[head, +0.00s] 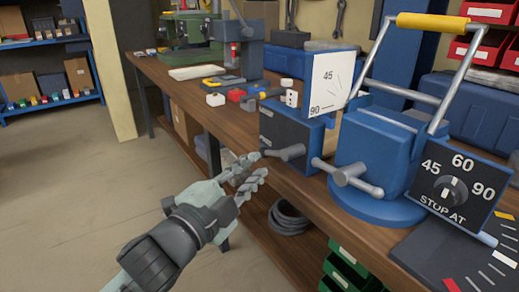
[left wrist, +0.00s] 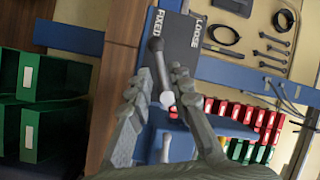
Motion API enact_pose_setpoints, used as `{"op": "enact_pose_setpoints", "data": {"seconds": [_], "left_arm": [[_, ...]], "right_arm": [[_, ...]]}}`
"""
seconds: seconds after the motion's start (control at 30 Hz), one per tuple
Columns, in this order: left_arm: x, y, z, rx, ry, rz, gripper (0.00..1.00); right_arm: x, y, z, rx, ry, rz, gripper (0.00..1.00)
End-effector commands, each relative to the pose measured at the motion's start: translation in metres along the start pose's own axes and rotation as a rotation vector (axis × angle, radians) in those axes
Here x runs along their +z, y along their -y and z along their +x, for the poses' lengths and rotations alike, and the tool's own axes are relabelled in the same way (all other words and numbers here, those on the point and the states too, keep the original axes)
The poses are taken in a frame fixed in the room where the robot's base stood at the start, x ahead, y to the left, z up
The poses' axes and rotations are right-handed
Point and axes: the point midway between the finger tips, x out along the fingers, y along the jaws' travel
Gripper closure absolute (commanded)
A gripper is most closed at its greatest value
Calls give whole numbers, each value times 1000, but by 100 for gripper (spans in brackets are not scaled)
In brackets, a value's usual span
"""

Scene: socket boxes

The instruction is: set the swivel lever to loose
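The swivel lever (head: 284,153) is a grey bar with rounded ends on the front of a dark blue housing (head: 314,135). In the left wrist view the lever (left wrist: 163,72) runs from a dark end beside the word FIXED to a pale end. The black label plate (left wrist: 188,42) reads FIXED and LOOSE, with FIXED nearer the lever. My left gripper (head: 259,165) is at the lever's free end, fingers apart. In the left wrist view the pale end shows between the fingers (left wrist: 163,73); I cannot tell whether they touch it. My right gripper is not in view.
A second grey lever (head: 346,176) sticks out from the blue machine (head: 378,150) just right. A "STOP AT" dial (head: 451,189) and yellow-gripped handle (head: 432,23) are further right. Small parts lie on the wooden bench (head: 194,93). Green bins (head: 345,268) sit below; the floor at left is clear.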

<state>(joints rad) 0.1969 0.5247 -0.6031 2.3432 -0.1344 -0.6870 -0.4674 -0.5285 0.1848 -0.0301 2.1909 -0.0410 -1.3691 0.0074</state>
Motion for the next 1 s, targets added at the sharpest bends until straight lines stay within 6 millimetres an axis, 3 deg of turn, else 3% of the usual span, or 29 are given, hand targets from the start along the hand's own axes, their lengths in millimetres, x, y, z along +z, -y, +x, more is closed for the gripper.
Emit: {"op": "enact_pose_setpoints", "data": {"seconds": [0.3,0.5,0.83,1.0], "left_arm": [[0,1,50,0,2,-3,80],[1,0,70,1,3,-4,80],[1,-1,73,2,3,-4,82],[1,-1,73,2,4,-4,100]], "right_arm": [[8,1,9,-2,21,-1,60],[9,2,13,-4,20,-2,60],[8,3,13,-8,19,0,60],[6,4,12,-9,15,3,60]]}}
